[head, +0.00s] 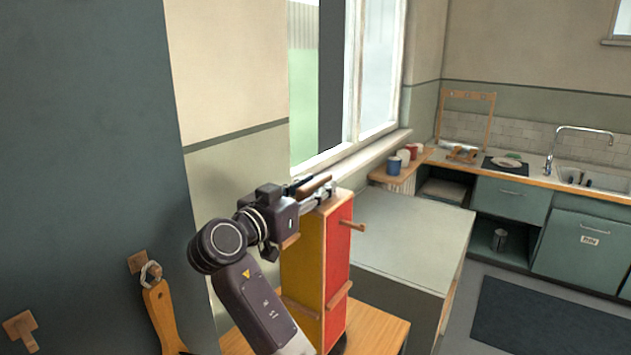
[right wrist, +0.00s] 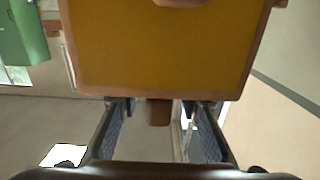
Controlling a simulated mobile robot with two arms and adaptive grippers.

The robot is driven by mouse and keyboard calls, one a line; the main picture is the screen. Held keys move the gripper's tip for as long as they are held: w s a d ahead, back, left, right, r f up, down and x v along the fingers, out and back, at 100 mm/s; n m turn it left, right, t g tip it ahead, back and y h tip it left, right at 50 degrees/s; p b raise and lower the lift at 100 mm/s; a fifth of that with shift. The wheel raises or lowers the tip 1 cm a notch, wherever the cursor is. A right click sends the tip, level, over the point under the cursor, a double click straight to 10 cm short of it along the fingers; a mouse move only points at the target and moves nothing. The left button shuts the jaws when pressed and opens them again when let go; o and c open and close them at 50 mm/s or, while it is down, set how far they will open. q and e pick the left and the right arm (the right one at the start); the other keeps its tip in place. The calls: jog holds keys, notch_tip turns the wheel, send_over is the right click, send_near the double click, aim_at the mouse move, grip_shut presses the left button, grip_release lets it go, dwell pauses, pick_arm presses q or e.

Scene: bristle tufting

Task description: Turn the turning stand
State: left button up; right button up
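The turning stand (head: 337,258) is a tall box with a red face and a yellow face, edged in wood, with wooden pegs sticking out. It stands upright on a wooden surface. My right gripper (head: 318,198) is at the top of the stand, over the yellow side. In the right wrist view the yellow face (right wrist: 160,55) fills the upper middle. There my right gripper (right wrist: 160,118) is open, its fingers on either side of a short wooden peg (right wrist: 158,112), with gaps on both sides. My right arm hides part of the yellow face. My left gripper is not in view.
The wooden top (head: 382,333) under the stand has little free room. A grey-topped cabinet (head: 405,240) stands close on the right. A window (head: 345,90) and wall are behind. A wooden-handled brush (head: 160,310) hangs at the lower left. Kitchen counters are farther right.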

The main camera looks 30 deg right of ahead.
jog(key=shift+s+r, duration=0.1)
jog(key=shift+c, duration=0.5)
jog(key=shift+d, duration=0.1)
grip_shut()
